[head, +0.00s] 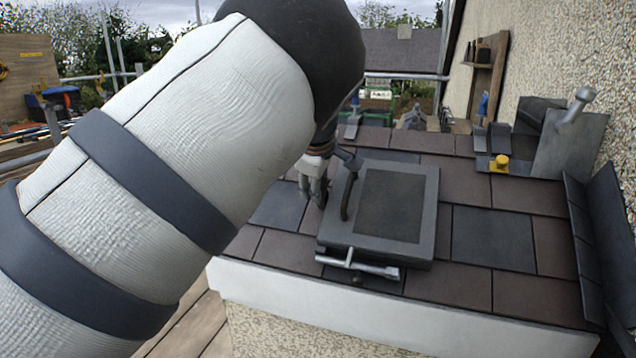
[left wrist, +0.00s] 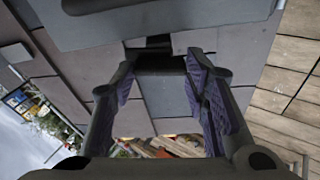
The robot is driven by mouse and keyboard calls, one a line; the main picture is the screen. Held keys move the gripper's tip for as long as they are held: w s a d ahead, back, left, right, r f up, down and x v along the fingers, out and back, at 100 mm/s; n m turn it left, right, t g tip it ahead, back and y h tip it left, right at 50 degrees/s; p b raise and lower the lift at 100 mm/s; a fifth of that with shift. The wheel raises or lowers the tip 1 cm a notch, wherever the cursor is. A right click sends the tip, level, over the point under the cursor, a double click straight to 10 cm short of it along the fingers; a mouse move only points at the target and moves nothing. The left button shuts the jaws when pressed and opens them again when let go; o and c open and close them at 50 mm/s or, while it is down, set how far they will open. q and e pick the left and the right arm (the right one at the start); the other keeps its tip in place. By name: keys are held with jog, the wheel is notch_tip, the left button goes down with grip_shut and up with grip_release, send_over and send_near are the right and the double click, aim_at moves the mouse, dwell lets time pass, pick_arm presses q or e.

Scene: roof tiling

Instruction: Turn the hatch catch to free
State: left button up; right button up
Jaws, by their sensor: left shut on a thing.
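The grey roof hatch (head: 427,205) lies closed on the tiles in the head view, with a black curved handle (head: 349,190) on its lid. A metal bar with a knob (head: 362,265) sits along its front edge. My left gripper (head: 318,192) is at the hatch's left side, pointing down. In the left wrist view the hatch edge (left wrist: 180,22) crosses the top. My left gripper (left wrist: 160,68) is shut on a dark part (left wrist: 148,46) at that edge, partly hidden by the fingers. I cannot tell whether this is the catch. My right gripper is not in view.
Brown and dark slate tiles (head: 465,285) surround the hatch. Upright dark slates (head: 590,235) stand at the right. A yellow-topped object (head: 499,163) and a leaning grey sheet (head: 568,145) are at the back right, by the rough wall (head: 570,50).

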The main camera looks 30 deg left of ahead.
pick_arm(q)
jog(key=shift+f+n, duration=0.1)
jog(key=shift+n, duration=0.7)
jog(key=o, duration=1.1)
jog(key=shift+o, duration=0.2)
jog(key=v, duration=1.2)
jog(key=shift+w, duration=0.15)
